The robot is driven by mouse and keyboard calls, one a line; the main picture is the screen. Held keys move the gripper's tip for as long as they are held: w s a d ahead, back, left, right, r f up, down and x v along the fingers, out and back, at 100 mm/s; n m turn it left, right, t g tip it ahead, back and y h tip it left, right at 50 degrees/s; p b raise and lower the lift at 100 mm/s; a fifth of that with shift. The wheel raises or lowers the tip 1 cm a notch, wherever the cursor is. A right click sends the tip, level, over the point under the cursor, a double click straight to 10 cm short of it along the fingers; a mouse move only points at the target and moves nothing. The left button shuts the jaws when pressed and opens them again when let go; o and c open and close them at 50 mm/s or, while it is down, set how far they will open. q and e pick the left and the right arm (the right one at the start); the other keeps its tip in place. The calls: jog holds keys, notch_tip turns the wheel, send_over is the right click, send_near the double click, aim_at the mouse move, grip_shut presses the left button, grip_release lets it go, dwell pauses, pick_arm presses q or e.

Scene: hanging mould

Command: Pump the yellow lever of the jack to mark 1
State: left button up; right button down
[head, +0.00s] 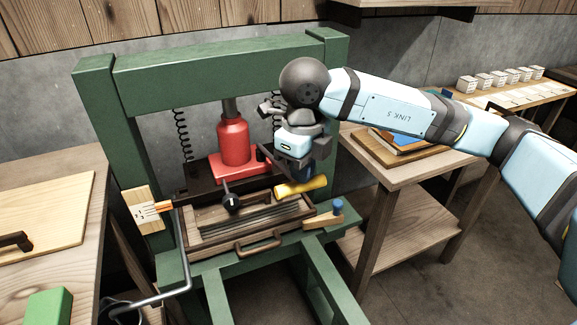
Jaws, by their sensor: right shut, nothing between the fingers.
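The red jack (235,143) stands upright inside the green press frame (200,62). Its yellow lever (300,187) sticks out to the front right, roughly level. My right gripper (295,170) comes down from above, shut and empty, with its dark fingers just over or behind the lever. I cannot tell whether they touch it. A pale wooden mark plate (149,207) is at the frame's left post, with an orange pointer (164,206) against it. The marks are too small to read. My left gripper is out of view.
A mould tray (250,245) with a handle sits below the jack, and a black ball knob (231,203) is above it. A bent metal bar (150,300) is at lower left. Wooden tables flank the press; the right one (420,168) holds boards.

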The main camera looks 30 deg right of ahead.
aim_at(301, 189)
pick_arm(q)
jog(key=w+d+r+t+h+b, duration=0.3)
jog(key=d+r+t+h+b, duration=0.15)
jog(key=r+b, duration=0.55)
pick_arm(e)
notch_tip(301, 189, down, 14)
notch_tip(301, 189, up, 9)
jog(key=p, duration=0.4)
jog(key=shift+p, duration=0.3)
notch_tip(301, 189, up, 5)
jog(key=p, duration=0.2)
jog(key=shift+p, duration=0.4)
jog(key=shift+r, duration=0.15)
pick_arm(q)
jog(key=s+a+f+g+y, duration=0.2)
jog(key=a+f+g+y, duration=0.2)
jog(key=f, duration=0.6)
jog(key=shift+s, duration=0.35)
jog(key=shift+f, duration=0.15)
pick_arm(e)
jog(key=shift+f, duration=0.2)
